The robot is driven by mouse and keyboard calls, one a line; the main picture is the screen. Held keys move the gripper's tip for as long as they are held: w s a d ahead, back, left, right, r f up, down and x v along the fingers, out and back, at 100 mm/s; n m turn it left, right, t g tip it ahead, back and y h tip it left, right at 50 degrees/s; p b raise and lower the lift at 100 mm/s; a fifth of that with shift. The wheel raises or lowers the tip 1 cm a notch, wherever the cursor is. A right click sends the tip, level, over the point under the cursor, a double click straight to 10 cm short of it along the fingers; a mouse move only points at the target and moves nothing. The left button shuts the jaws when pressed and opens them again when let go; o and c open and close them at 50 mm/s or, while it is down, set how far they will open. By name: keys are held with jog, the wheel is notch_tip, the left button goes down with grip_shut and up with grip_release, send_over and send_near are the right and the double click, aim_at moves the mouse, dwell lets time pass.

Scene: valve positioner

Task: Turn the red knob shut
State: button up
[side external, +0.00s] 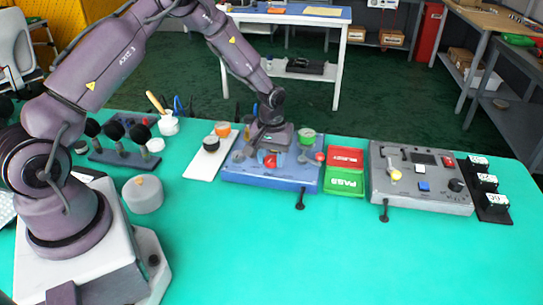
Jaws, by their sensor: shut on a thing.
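The red knob (269,161) sits on the blue panel (240,178) near the middle of the table. My gripper (270,155) points down over the panel, with its fingers at the red knob. It is shut on the red knob, with the fingers at its sides. The knob's exact angle is too small to read. A green knob (307,137) and a smaller red part (320,157) are on the same panel, to the right of my gripper.
Red and green trays (345,181) stand right of the panel. A grey control box (425,192) is farther right. A white board (202,170) with orange and black round parts lies left. A grey round container (143,194) stands near my base. The front of the table is clear.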

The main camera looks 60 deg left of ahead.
aim_at(272, 159)
jog(key=m, duration=1.1)
jog(key=shift+m, duration=1.9)
jog(key=o, duration=0.9)
jog(key=shift+r, duration=0.1)
notch_tip(272, 159, up, 13)
jog(key=shift+f, duration=0.1)
